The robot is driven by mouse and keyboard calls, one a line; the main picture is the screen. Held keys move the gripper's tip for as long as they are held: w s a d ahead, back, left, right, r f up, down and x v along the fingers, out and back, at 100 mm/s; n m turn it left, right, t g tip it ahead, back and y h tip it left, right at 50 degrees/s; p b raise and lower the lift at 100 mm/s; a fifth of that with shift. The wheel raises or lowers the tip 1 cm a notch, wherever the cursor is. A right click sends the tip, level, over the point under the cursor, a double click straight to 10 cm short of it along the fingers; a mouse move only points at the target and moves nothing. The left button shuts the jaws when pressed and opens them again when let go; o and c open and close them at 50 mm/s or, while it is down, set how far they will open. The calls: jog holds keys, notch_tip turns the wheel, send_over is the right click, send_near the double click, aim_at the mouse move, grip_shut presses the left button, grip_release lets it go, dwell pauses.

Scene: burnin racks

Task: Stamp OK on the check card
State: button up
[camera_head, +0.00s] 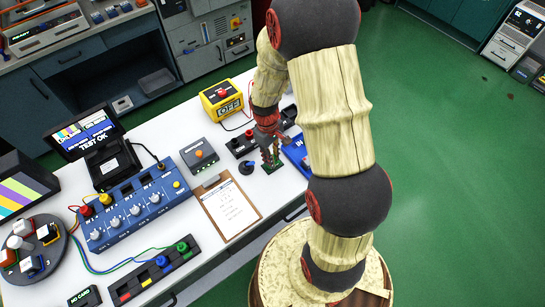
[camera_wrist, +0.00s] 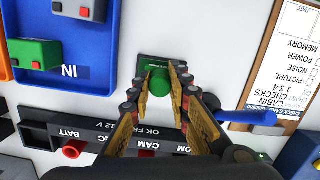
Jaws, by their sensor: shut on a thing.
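My gripper (camera_wrist: 161,72) is shut on a green stamp-like piece (camera_wrist: 160,80). It has a round green handle between the fingers and a darker green block with small, unreadable lettering just past the fingertips. In the head view, my gripper (camera_head: 269,150) points down over the white table, with the green piece low beneath it. I cannot tell whether the piece touches the table. The check card is on a brown clipboard (camera_wrist: 248,85) to the right in the wrist view, with printed lines and boxes. In the head view, the card (camera_head: 229,208) lies left of and nearer than my gripper.
A black strip (camera_wrist: 100,142) with sockets lies beside my fingers. A blue-handled piece (camera_wrist: 250,117) lies between gripper and card. A blue console (camera_head: 135,208) stands further left.

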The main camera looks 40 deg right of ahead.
dwell(0.3)
jog(key=shift+r+p, duration=2.85)
jog(key=shift+r, duration=0.65)
